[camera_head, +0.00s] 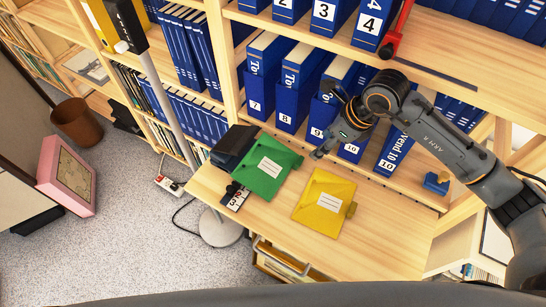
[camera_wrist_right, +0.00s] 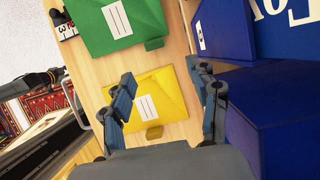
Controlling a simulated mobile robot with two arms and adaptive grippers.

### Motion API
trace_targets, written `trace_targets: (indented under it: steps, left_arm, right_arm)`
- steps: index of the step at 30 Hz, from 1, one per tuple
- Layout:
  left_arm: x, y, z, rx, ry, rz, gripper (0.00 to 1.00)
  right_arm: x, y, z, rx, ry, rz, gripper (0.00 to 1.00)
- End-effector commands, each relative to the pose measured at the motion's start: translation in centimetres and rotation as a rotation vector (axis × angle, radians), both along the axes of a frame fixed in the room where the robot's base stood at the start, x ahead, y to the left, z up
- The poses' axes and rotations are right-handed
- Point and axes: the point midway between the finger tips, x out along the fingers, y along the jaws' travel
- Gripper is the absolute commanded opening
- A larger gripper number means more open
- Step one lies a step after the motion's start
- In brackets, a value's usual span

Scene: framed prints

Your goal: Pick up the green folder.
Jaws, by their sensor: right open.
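The green folder (camera_head: 267,167) lies flat on the wooden desk (camera_head: 360,250), with a white label on its face. It also shows at the top of the right wrist view (camera_wrist_right: 112,24). A yellow folder (camera_head: 325,202) lies to its right, apart from it; in the right wrist view it (camera_wrist_right: 156,97) sits between my finger tips. My right gripper (camera_head: 331,123) is open and empty, above the desk near the blue binders, to the right of the green folder. In the right wrist view its two fingers (camera_wrist_right: 165,85) stand wide apart. My left gripper does not show.
Numbered blue binders (camera_head: 292,108) stand along the desk's back. A dark case (camera_head: 233,146) lies behind the green folder, and a small numbered block (camera_head: 235,196) lies at its left. A grey lamp pole (camera_head: 165,95) rises left of the desk. The desk's front is bare.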

Motion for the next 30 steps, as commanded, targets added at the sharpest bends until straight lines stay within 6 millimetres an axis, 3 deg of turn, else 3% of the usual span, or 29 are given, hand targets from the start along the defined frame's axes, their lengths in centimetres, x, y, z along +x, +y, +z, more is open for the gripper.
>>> trace_targets:
  steps: [8, 20, 24, 30]
  left_arm:
    - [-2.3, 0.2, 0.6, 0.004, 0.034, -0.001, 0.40]
    - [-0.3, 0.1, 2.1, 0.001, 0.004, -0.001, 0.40]
    - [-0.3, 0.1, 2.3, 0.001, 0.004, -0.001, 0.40]
    - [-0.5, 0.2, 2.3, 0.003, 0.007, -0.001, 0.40]
  right_arm:
    - [1.1, 1.8, -4.9, 0.001, 0.003, -0.001, 0.60]
    - [1.5, 3.8, -8.3, 0.003, 0.006, 0.000, 0.60]
    - [2.0, 4.4, -10.2, 0.001, 0.003, -0.001, 0.60]
    - [2.2, 4.6, -11.1, 0.000, 0.000, 0.000, 0.60]
